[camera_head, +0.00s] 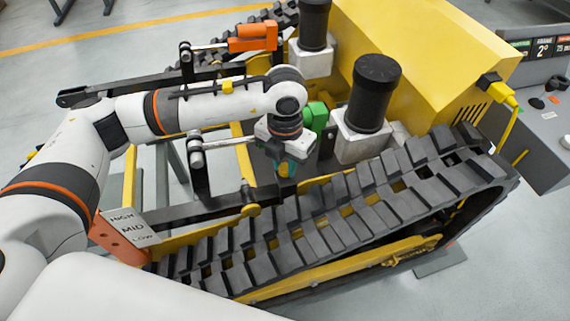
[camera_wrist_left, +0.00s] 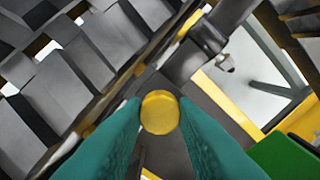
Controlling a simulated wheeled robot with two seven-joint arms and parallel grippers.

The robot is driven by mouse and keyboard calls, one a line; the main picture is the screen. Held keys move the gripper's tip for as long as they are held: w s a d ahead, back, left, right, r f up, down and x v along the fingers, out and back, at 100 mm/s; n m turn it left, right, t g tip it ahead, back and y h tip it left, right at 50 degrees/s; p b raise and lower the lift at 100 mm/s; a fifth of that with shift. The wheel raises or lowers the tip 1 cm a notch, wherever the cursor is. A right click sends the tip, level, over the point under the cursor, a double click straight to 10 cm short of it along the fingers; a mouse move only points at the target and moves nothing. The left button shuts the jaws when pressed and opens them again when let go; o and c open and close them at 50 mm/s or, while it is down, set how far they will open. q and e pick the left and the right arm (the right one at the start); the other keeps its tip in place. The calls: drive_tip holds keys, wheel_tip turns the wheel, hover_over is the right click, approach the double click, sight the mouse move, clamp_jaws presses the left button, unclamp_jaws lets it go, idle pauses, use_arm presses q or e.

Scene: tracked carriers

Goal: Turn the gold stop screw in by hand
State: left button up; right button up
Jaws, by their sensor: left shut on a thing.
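The gold stop screw (camera_wrist_left: 160,113) shows as a round gold head in the left wrist view. The teal fingers of my left gripper (camera_wrist_left: 160,118) close on it from both sides. In the head view my left gripper (camera_head: 286,169) points down beside the near track, with a bit of gold (camera_head: 284,170) between its fingertips. The screw's shaft and the hole under it are hidden. My right gripper is not in view.
The near black track (camera_head: 320,222) runs close beside the gripper. A green block (camera_head: 316,117) and a black cylinder (camera_head: 372,92) stand just behind it. An orange part (camera_head: 252,37) sits further back. A HIGH/MID/LOW plate (camera_head: 130,229) is at lower left.

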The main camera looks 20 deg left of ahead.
sight(285, 167)
use_arm(q)
drive_tip(key=shift+w+r, duration=0.1)
idle(0.3)
drive_tip(key=o, duration=1)
wheel_tip(285, 167, up, 12)
drive_tip(key=b, duration=0.1)
